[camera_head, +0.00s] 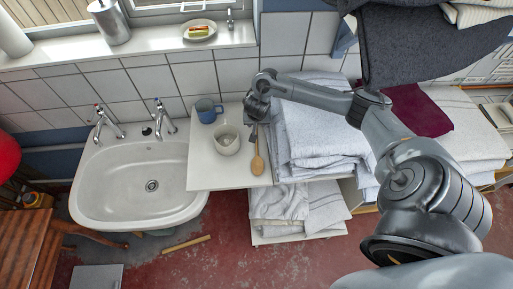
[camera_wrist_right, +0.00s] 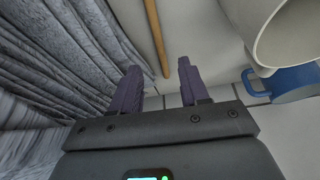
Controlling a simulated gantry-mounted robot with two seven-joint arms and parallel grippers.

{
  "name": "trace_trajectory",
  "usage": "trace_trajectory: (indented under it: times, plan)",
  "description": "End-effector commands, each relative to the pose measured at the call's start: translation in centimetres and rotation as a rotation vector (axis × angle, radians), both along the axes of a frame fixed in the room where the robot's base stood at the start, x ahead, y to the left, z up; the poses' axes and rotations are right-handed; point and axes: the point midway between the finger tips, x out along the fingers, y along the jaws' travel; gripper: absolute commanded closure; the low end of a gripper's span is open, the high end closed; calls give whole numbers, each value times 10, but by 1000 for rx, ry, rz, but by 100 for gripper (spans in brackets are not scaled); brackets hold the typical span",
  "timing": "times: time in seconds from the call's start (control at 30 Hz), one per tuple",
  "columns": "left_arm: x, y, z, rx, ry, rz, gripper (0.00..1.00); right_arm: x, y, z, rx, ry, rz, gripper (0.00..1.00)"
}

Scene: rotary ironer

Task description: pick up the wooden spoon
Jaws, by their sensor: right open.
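The wooden spoon (camera_head: 257,162) lies on the white shelf top (camera_head: 205,172), near its right edge, bowl toward the front and handle toward the wall. Its handle (camera_wrist_right: 156,38) also shows in the right wrist view, its end appearing between my fingertips. My right gripper (camera_head: 256,110) is over the back of the shelf, by the handle end. In the wrist view my right gripper (camera_wrist_right: 158,72) has its two dark fingers apart with nothing held. I cannot tell how far above the handle the fingers are. My left gripper is not in view.
A cream pot (camera_head: 226,142) and a blue mug (camera_head: 207,112) stand just left of the spoon. Stacked folded towels (camera_head: 315,135) rise close on its right. A white sink (camera_head: 140,180) is farther left. The shelf's front left part is clear.

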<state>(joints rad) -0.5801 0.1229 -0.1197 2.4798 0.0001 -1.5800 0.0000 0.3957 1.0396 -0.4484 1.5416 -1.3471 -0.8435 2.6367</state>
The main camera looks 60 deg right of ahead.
Motion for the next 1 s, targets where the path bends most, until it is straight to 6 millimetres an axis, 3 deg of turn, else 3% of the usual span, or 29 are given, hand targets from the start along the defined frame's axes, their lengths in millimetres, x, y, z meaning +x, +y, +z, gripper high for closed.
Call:
trace_trajectory:
  times: [0.33, 0.67, 1.0]
  plan:
    - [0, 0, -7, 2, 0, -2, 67, 7, -9, -41, -1, 2, -1, 55]
    - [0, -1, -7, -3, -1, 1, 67, 9, -11, -46, -1, -1, 1, 55]
    - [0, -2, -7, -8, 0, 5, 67, 9, -11, -46, -1, 0, 1, 100]
